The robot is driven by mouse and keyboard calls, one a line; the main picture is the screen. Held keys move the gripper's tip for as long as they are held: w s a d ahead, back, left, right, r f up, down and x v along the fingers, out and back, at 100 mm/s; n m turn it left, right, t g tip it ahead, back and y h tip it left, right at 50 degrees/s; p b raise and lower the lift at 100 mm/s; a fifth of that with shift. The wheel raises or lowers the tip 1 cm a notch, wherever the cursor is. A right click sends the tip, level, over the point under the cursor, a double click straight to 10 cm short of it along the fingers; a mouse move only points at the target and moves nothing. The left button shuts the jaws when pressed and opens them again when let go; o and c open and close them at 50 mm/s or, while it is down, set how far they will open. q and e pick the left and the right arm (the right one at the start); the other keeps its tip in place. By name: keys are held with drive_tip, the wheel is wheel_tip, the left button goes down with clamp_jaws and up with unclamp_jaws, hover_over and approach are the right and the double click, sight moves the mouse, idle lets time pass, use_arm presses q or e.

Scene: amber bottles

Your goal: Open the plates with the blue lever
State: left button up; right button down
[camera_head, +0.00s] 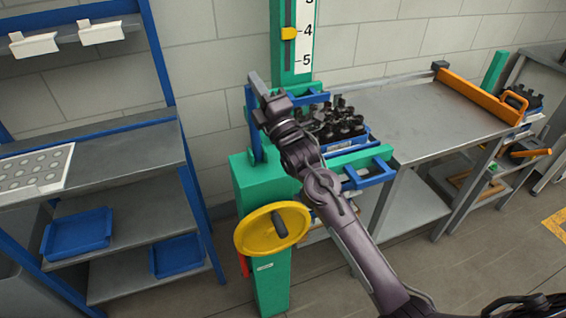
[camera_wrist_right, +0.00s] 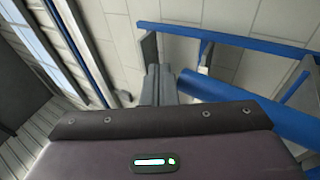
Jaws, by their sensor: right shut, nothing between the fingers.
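The green press (camera_head: 262,190) stands against the wall, with a yellow handwheel (camera_head: 260,232) on its front. A blue lever (camera_head: 252,128) rises on the press's left side. A blue plate part (camera_head: 300,97) shows behind my right arm; the gap between the plates is mostly hidden. My right gripper (camera_head: 256,84) is shut and empty beside the lever's upper end; contact cannot be told. In the wrist view its closed fingers (camera_wrist_right: 160,84) point toward the wall, left of a thick blue bar (camera_wrist_right: 255,105). My left gripper is not in view.
Dark parts (camera_head: 342,122) crowd a blue tray right of my gripper. A grey table (camera_head: 430,115) with an orange-handled tool (camera_head: 480,97) stands at right. A blue-framed shelf (camera_head: 120,170) is at left. A scale (camera_head: 303,40) with a yellow pointer rises behind.

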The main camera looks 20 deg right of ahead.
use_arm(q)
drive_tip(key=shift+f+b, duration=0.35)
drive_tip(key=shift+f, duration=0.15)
use_arm(e)
drive_tip(key=shift+w+f, duration=0.1)
drive_tip(key=shift+w, duration=0.8)
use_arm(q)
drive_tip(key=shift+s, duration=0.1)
